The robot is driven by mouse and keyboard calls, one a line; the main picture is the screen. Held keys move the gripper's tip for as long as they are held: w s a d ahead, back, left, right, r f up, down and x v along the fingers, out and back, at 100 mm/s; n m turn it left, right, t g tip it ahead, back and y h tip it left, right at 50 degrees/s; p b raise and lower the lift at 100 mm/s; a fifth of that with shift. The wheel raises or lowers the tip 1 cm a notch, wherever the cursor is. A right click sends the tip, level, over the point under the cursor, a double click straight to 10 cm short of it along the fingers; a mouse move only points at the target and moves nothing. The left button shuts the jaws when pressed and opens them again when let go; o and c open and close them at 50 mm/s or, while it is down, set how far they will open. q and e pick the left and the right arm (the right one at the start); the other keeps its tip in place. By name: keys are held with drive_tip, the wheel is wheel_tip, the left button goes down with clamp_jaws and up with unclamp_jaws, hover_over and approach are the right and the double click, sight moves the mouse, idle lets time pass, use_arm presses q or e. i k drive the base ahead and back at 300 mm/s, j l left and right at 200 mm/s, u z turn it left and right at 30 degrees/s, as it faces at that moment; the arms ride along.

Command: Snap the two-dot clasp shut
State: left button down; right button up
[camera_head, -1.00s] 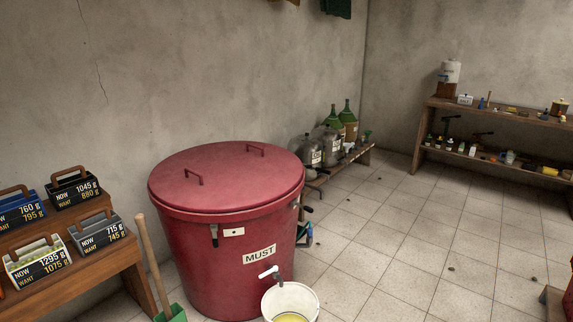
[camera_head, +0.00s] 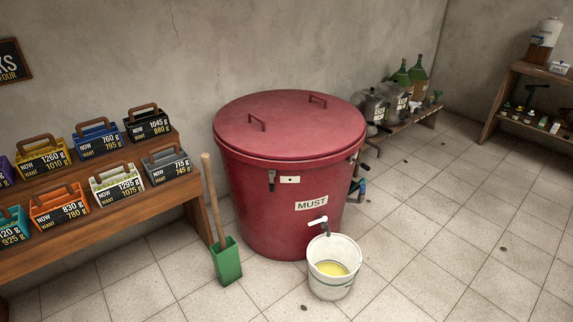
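A big red vat (camera_head: 285,215) labelled MUST stands on the tiled floor, with a red two-handled lid (camera_head: 290,125) on top. A dark clasp (camera_head: 271,181) hangs on the vat's front just below the lid rim. A small cream plate (camera_head: 290,180) is beside it on the right; its marks are too small to count. Another dark fitting (camera_head: 359,160) shows at the vat's right edge. I cannot tell whether either clasp is latched. Neither of my grippers is in view.
A white bucket (camera_head: 334,282) with yellow liquid stands under the vat's white tap (camera_head: 317,221). A green shovel (camera_head: 227,262) leans at the vat's left. A wooden stand (camera_head: 150,205) with small labelled crates is at left.

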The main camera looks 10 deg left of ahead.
sight(363, 166)
drive_tip(key=i+j+z, duration=0.15)
drive_tip(key=i, duration=0.25)
drive_tip(key=i+j+z, duration=0.1)
drive_tip(key=i+j, duration=0.15)
drive_tip(key=i, duration=0.15)
